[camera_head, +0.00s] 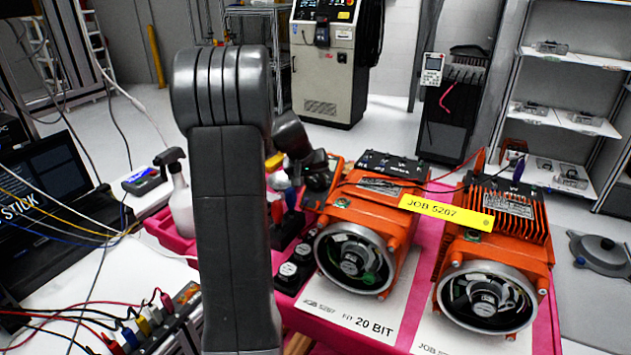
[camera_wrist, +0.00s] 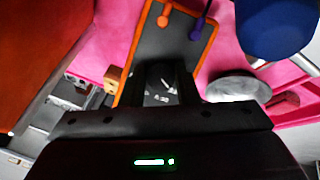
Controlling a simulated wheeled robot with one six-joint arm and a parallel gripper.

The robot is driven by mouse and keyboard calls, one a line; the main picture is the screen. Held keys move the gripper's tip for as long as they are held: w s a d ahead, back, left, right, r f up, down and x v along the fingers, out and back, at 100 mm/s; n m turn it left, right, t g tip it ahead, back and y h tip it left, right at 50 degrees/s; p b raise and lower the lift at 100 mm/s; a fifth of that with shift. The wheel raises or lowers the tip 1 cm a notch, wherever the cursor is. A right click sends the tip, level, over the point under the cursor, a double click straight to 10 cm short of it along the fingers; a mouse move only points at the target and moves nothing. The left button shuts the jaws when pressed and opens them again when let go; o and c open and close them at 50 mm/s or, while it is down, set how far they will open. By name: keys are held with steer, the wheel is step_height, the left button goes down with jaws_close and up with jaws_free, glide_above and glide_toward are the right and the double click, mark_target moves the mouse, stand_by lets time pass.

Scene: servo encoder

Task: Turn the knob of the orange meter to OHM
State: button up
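The orange meter (camera_wrist: 178,40) has a dark face in an orange frame and shows in the wrist view, above and between my fingers. An orange plug and a purple plug sit at its top end. My gripper (camera_wrist: 164,85) points at the meter's lower face with its fingers apart. White markings show in the gap between them. The knob is not clearly visible there, and I cannot tell whether the fingers touch it. The setting is unreadable. In the head view, the meter (camera_head: 325,188) is partly hidden behind my arm.
Two orange servo motors (camera_head: 355,262) (camera_head: 487,300) stand on the pink table right of my arm, with a yellow JOB 5287 tag (camera_head: 446,212). A spray bottle (camera_head: 180,200) stands left of my arm. In the wrist view, a blue round object (camera_wrist: 275,25) is at upper right.

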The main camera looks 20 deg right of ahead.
steer(key=shift+c, duration=1)
steer(key=m+b, duration=0.2)
steer(key=m, duration=0.1)
steer(key=shift+d+y, duration=0.1)
steer(key=shift+y, duration=0.3)
steer(key=m+t+b, duration=0.1)
steer(key=m+b, duration=0.1)
steer(key=m, duration=0.2)
steer(key=shift+s+y, duration=0.1)
steer(key=shift+y, duration=0.3)
steer(key=m, duration=0.2)
steer(key=m+t+b, duration=0.1)
steer(key=m, duration=0.1)
steer(key=shift+t+y+b, duration=0.3)
steer(key=shift+m+t+b, duration=0.5)
steer(key=shift+m+b, duration=0.1)
steer(key=shift+m, duration=1)
